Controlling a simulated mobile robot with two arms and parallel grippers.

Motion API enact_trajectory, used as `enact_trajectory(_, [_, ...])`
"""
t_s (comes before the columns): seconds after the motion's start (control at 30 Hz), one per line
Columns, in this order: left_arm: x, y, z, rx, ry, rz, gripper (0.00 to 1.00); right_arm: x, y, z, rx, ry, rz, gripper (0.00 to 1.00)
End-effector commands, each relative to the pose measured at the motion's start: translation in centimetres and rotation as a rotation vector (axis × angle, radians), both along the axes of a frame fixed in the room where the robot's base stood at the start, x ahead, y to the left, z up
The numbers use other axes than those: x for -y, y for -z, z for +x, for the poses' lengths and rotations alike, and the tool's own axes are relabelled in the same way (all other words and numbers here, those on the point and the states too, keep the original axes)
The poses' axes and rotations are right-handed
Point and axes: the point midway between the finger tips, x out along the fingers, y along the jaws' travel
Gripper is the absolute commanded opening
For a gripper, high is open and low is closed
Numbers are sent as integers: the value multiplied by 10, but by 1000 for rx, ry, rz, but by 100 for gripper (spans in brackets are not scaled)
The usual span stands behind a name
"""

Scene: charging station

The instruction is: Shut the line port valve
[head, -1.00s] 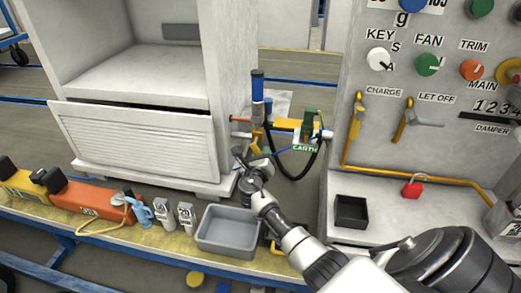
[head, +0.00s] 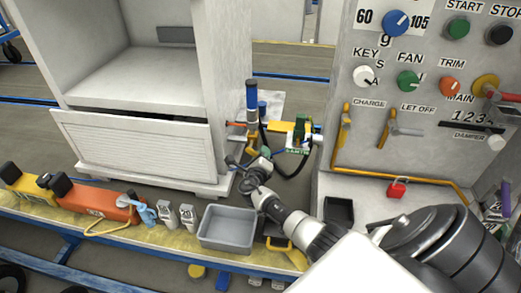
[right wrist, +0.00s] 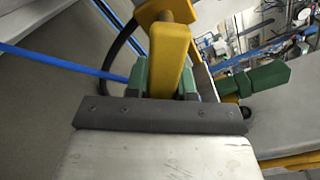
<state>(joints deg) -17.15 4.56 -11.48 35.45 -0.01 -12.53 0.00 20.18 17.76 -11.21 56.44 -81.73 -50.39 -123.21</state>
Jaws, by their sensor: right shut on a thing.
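A yellow lever (right wrist: 170,60), which looks like the valve handle, stands between the green finger pads of my right gripper (right wrist: 163,82) in the right wrist view. The gripper is shut on it. In the head view, the right gripper (head: 247,165) is at the foot of the upright port fitting (head: 253,125), which has a blue top and a yellow lower part. The gripper and wrist partly hide the lever there, so its exact angle is hard to tell. My left gripper is not in view.
A green clamp (head: 299,130) with a black hose stands right of the fitting. The open white cabinet (head: 140,145) is to its left. The control panel (head: 365,120) stands to the right. A grey tray (head: 228,228) and an orange case (head: 95,201) are on the front bench.

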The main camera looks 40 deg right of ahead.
Motion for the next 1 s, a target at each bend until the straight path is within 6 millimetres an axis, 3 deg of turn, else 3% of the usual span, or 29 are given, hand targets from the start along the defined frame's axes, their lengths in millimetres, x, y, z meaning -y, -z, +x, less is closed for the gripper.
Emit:
enact_trajectory(0.03, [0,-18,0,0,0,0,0,1,-11,-1,-37,0,-32,0])
enact_trajectory(0.4, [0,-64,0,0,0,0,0,5,-24,-6,-292,-1,-250,0])
enact_trajectory(0.7, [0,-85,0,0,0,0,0,6,-30,-7,-433,0,-371,0])
enact_trajectory(1.0, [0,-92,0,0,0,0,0,6,-31,-7,-497,-1,-425,0])
